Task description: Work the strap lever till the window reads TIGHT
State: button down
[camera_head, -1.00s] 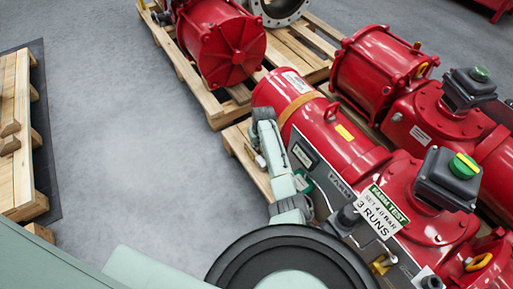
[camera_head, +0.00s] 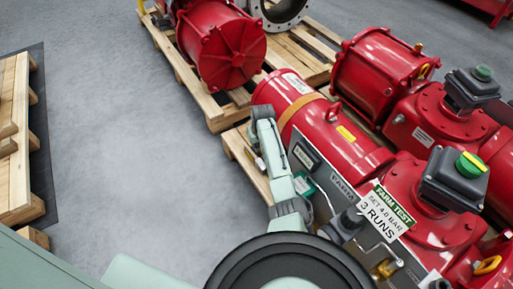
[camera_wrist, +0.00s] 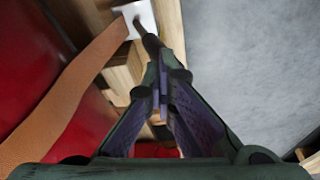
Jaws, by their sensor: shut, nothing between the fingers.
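My gripper (camera_wrist: 161,88) is shut and empty in the wrist view. A dark rod, which looks like the strap lever (camera_wrist: 149,43), runs from a white plate (camera_wrist: 139,18) down to just beyond my fingertips. I cannot tell whether they touch. The orange-brown strap (camera_wrist: 68,92) slants along the left of the wrist view. In the head view the strap (camera_head: 294,112) wraps a red cylinder (camera_head: 330,132). My arm stands in front of its near side there, and my fingers cannot be made out. I can read no TIGHT window in either view.
More red actuators sit on wooden pallets (camera_head: 198,98) behind. Another pallet (camera_head: 17,140) stands at the left. The grey floor between (camera_head: 125,150) is clear.

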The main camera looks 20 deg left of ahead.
notch_tip(320, 180, down, 5)
jog(key=s+d+p, duration=0.1)
jog(key=s+p, duration=0.1)
jog(key=p, duration=0.1)
jog(key=shift+s+d+f+p, duration=0.15)
jog(key=shift+s+d+p, duration=0.15)
jog(key=shift+s+d, duration=0.1)
notch_tip(320, 180, up, 17)
jog(key=t, duration=0.1)
jog(key=shift+s+d+f+y+p, duration=0.2)
jog(key=shift+s+d+y+p, duration=0.1)
jog(key=shift+s+d+y, duration=0.1)
dwell(0.4)
